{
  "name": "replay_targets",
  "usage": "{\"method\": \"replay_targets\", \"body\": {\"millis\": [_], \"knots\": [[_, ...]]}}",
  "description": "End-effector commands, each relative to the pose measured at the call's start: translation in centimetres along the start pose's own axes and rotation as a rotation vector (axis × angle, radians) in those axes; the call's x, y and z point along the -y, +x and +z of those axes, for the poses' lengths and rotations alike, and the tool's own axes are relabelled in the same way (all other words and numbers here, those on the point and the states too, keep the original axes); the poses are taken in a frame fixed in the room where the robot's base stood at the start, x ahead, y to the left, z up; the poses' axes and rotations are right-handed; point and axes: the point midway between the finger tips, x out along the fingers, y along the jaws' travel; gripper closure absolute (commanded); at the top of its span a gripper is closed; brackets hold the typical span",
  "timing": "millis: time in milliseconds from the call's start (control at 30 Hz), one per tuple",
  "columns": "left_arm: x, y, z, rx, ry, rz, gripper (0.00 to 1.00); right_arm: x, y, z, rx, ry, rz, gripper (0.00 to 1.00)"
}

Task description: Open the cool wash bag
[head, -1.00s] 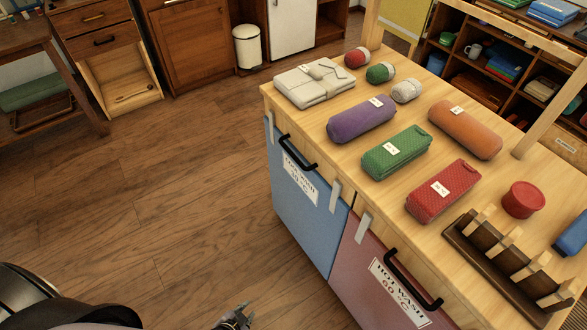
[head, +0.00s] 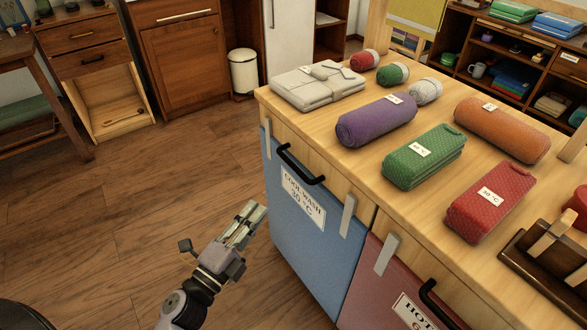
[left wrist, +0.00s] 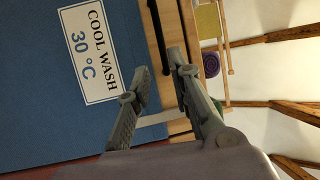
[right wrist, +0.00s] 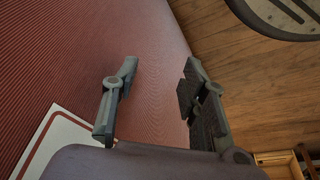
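The blue cool wash bag (head: 305,240) hangs at the front of the wooden unit, with a white "COOL WASH 30 °C" label (head: 303,197) and a black bar handle (head: 300,164) near its top. My left gripper (head: 256,208) is open and empty, left of the bag and apart from the handle. In the left wrist view, the label (left wrist: 88,50) is close, and the black handle (left wrist: 156,30) shows beyond the gap between the fingers (left wrist: 158,62). My right gripper (right wrist: 160,68) is open and empty in front of a ribbed red surface. It is not visible in the head view.
The red hot wash bag (head: 375,290) hangs right of the blue one, with its own black handle (head: 440,305). Rolled bundles, such as the purple one (head: 375,122), lie on the wooden top. The floor (head: 150,190) to the left is clear.

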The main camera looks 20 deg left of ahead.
Motion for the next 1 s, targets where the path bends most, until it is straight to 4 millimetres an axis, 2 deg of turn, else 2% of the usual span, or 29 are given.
{"method": "replay_targets", "body": {"millis": [400, 600, 800, 1000], "knots": [[0.3, 9.2, 0.1, 0.000, -0.001, -0.003, 0.80, 0.2, 3.5, 0.7, 0.020, -0.003, -0.004, 0.60], [0.2, 13.0, 0.1, 0.001, -0.002, -0.001, 0.80, 0.3, 4.8, 1.1, 0.025, -0.004, -0.005, 0.60], [0.1, 15.2, 0.1, 0.001, -0.003, 0.000, 0.80, 0.3, 5.3, 1.3, 0.028, -0.004, -0.006, 0.60], [0.0, 15.8, 0.1, 0.002, -0.003, 0.001, 0.80, 0.3, 5.4, 1.4, 0.028, -0.004, -0.006, 0.60]]}}
